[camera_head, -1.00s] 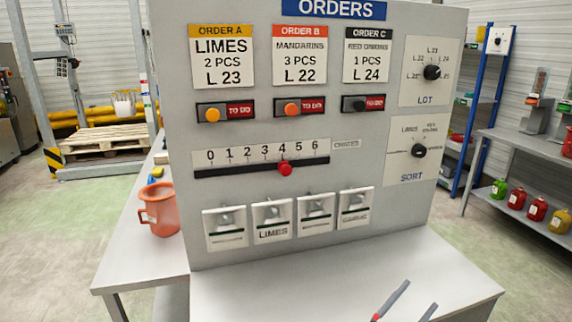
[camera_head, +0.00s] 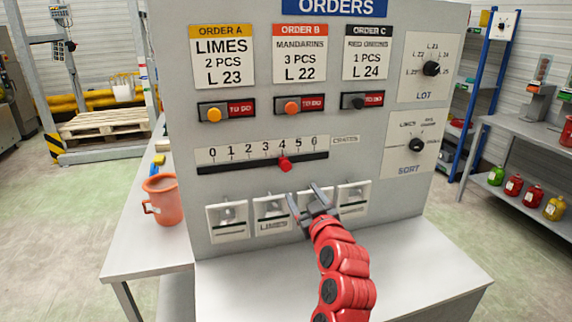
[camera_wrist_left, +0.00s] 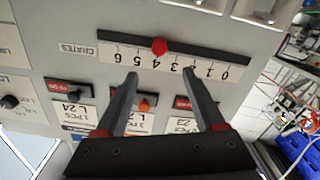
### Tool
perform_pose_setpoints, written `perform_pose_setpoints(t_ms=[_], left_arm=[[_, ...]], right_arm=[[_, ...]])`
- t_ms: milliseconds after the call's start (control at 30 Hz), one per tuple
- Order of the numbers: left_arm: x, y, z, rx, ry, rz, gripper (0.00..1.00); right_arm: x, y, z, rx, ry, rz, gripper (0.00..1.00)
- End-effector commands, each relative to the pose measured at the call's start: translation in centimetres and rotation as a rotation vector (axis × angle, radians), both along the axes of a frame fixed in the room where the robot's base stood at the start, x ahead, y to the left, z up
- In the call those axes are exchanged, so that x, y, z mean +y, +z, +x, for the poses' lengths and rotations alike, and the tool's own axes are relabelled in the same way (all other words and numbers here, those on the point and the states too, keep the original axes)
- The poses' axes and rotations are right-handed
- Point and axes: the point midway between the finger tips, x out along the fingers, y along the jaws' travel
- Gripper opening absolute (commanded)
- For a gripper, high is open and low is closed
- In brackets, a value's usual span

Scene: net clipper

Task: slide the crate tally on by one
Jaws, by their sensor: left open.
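The crate tally is a black slot (camera_head: 240,167) under a 0 to 6 scale (camera_head: 222,155), labelled CRATES, on the grey panel. Its red knob (camera_head: 285,164) is at the 4; the knob also shows in the left wrist view (camera_wrist_left: 158,46), where the panel appears upside down. My left gripper (camera_head: 305,195) is open and empty, in front of the panel and just below the knob in the head view. In the left wrist view its two fingers (camera_wrist_left: 160,73) are spread, with the knob beyond the tips and roughly between them. My right gripper is not in view.
Label holders, one reading LIMES (camera_head: 272,214), are below the slot, partly hidden by my gripper. Order switches (camera_head: 226,110) are above it. The LOT dial (camera_head: 431,68) and SORT dial (camera_head: 417,145) are at the right. An orange jug (camera_head: 163,200) stands left of the panel.

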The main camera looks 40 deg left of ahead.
Motion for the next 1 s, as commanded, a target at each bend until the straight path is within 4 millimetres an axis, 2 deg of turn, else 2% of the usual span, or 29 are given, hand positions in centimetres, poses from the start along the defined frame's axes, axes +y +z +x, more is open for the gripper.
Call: perform_pose_setpoints(t_ms=[400, 600, 800, 1000], left_arm=[[7.8, 0.4, 5.5, 0.005, 0.002, 0.000, 0.71], [10.8, 0.3, 7.8, 0.004, -0.001, 0.002, 0.71], [12.4, 0.1, 9.1, 0.003, -0.002, 0.001, 0.71], [12.9, 0.1, 9.5, -0.001, -0.006, 0.003, 0.71]], right_arm=[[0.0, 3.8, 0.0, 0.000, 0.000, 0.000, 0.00], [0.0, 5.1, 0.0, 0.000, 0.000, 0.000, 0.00], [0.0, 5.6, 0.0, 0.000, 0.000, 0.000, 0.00], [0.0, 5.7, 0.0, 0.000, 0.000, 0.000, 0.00]])
